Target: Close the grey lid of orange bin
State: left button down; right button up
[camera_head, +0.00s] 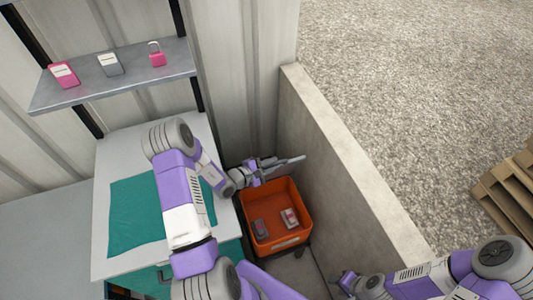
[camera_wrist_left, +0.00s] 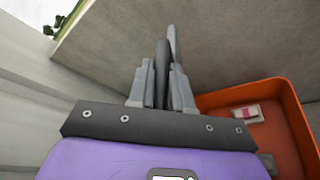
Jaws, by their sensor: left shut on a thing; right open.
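The orange bin (camera_head: 272,199) stands on the floor between the white table and the concrete wall, with its top open. Two small items lie inside: a dark grey and pink one (camera_head: 260,228) and a white and pink one (camera_head: 289,217).
The concrete wall (camera_head: 345,165) runs close along the bin's right side. The white table (camera_head: 125,165) with a green cloth (camera_head: 135,215) borders its left. A metal shelf (camera_head: 130,75) above holds pink and grey padlock-like items. Wooden pallets (camera_head: 505,195) stand far right.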

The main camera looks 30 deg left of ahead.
pick_arm(q)
jog(key=shift+s+d+f, duration=0.6)
jog(key=shift+s+d, duration=0.2)
jog(key=c, duration=1.1)
grip_release()
jog(key=shift+w+r, duration=0.1)
jog(key=shift+r, duration=0.05)
notch_tip(320, 180, up, 10)
jog(key=shift+f+p, duration=0.1)
jog(key=shift+p, duration=0.7)
